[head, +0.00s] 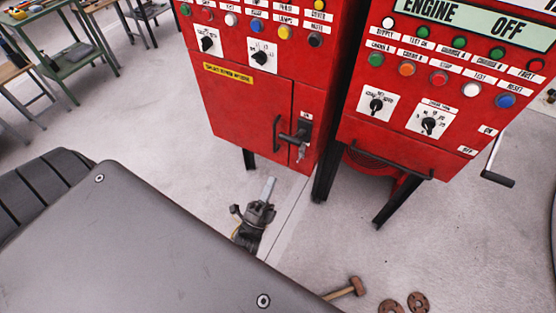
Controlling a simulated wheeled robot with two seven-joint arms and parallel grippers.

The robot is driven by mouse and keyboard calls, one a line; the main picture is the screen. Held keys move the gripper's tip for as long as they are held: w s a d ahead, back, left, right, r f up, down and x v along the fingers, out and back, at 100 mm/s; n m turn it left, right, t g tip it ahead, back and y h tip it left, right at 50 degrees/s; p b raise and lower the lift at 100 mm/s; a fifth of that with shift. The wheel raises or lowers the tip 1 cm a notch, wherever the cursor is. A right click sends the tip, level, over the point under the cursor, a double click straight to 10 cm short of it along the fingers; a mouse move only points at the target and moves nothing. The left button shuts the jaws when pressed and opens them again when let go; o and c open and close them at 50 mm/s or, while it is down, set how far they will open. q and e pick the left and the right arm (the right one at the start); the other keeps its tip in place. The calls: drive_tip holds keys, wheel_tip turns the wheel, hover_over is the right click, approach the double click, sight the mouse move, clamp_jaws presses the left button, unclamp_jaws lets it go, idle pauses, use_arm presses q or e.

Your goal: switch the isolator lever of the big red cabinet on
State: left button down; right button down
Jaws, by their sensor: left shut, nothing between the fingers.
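The larger red cabinet (240,115) stands in the upper middle, with a closed lower door. At the right of its front, a black lever (296,135) sits on a dark plate under a small white label and points left, roughly level. A small metal piece hangs below it. My left gripper (269,187) is shut and empty, low in front of this cabinet. In the picture it is below the lever and apart from it. My right gripper is not in view.
A second red cabinet (400,143) marked ENGINE OFF stands at right; a crank-like lever (497,179) sticks out from its side. A black door handle (277,133) is left of the black lever. A hammer (345,289) and rusty flanges (419,302) lie on the floor.

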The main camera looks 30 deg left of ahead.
use_arm(q)
drive_tip(key=v, duration=0.3)
drive_tip(key=shift+s+b, duration=0.3)
drive_tip(key=shift+b, duration=0.05)
wheel_tip(320, 180, down, 26)
drive_tip(key=s+a+n+g+h, duration=0.1)
drive_tip(key=s+a+n+g, duration=0.1)
drive_tip(key=n+g, duration=0.8)
drive_tip(key=s+f+n+g, duration=0.1)
drive_tip(key=s+f+g, duration=0.3)
drive_tip(key=s, duration=0.5)
drive_tip(key=s+a+f+n+g, duration=0.1)
drive_tip(key=s+f+n+g, duration=0.1)
drive_tip(key=s+f+g, duration=0.3)
drive_tip(key=s+f+n+g, duration=0.1)
drive_tip(key=s+f+g, duration=0.4)
drive_tip(key=s+f, duration=0.5)
drive_tip(key=s, duration=0.3)
drive_tip(key=shift+s+a+n+h, duration=0.4)
